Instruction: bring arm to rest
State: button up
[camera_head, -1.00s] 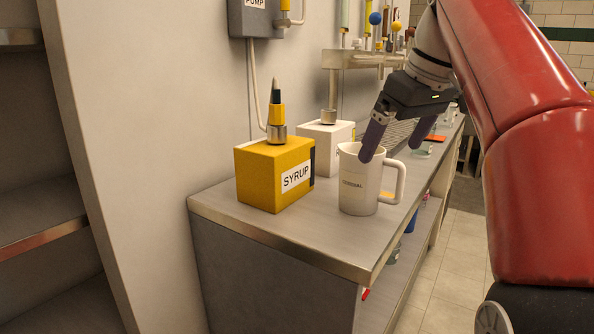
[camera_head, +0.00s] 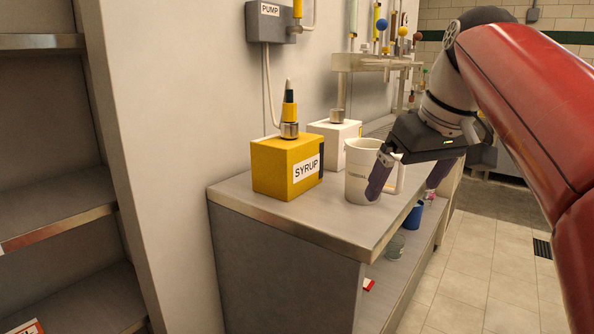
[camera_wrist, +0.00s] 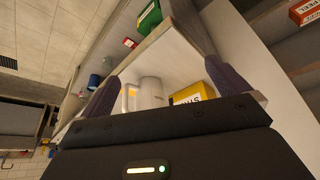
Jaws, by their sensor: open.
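My red arm reaches in from the right in the head view. My gripper (camera_head: 405,180) is open, with its purple fingers wide apart. One finger overlaps the front of the white mug (camera_head: 360,172) in this view; I cannot tell whether it touches. The mug stands upright on the counter, with its handle on the right. In the wrist view my gripper (camera_wrist: 170,90) shows both fingers apart, and the mug (camera_wrist: 150,92) stands beyond them, with nothing held between them.
A yellow syrup box (camera_head: 285,170) with a nozzle and a white box (camera_head: 335,135) stand on the steel counter (camera_head: 300,215) beside the mug. A grey pump box (camera_head: 268,20) hangs on the wall. Open shelves (camera_head: 55,200) stand at left. Tiled floor (camera_head: 470,270) is clear at right.

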jog(key=s+f+m, duration=0.1)
jog(key=s+f, duration=0.4)
jog(key=f, duration=0.3)
jog(key=s+a+f+m+h, duration=0.1)
jog(key=s+f+m, duration=0.1)
jog(key=s+f, duration=0.3)
jog(key=s+f+m+t, duration=0.1)
jog(key=s+f, duration=0.4)
jog(key=f, duration=0.7)
jog(key=shift+s+a+f+h, duration=0.2)
jog(key=shift+s+f+h, duration=0.05)
jog(key=shift+f+h, duration=0.15)
jog(key=shift+r, duration=0.1)
